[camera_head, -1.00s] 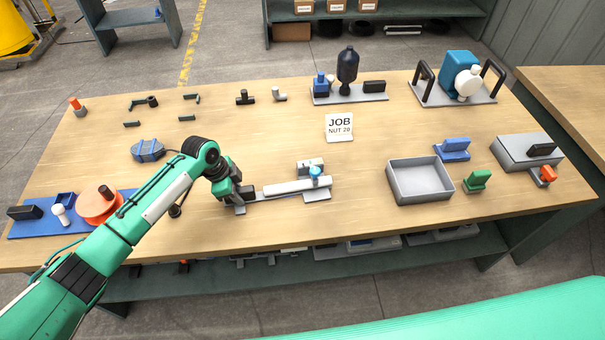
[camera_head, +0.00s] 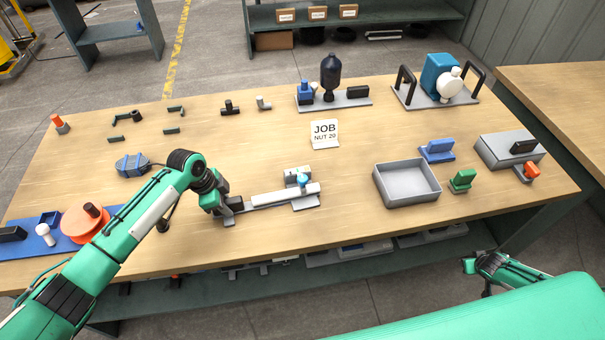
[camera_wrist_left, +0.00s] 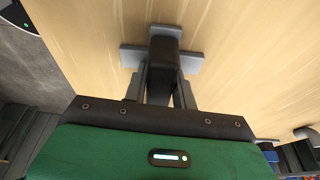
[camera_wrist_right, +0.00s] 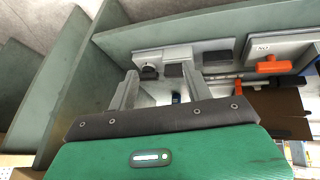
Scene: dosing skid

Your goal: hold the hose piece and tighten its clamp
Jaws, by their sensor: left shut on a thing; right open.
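The hose piece (camera_head: 275,196) is a pale grey tube lying along a grey base near the table's front edge. A bright blue clamp part (camera_head: 302,181) sits near its right end, by a small pale block. My left gripper (camera_head: 229,206) is at the left end of this assembly, shut on a dark upright block. The left wrist view shows this dark block (camera_wrist_left: 163,60) between the fingers, above a grey cross-shaped base. My right gripper (camera_wrist_right: 162,82) is open and empty in the right wrist view; its arm appears at the lower right in the head view, off the table.
A grey tray (camera_head: 408,188) stands right of the hose piece, with blue and green blocks (camera_head: 461,180) beyond. An orange disc (camera_head: 82,225) is at left. Orange-handled items (camera_wrist_right: 272,66) show near my right gripper's view.

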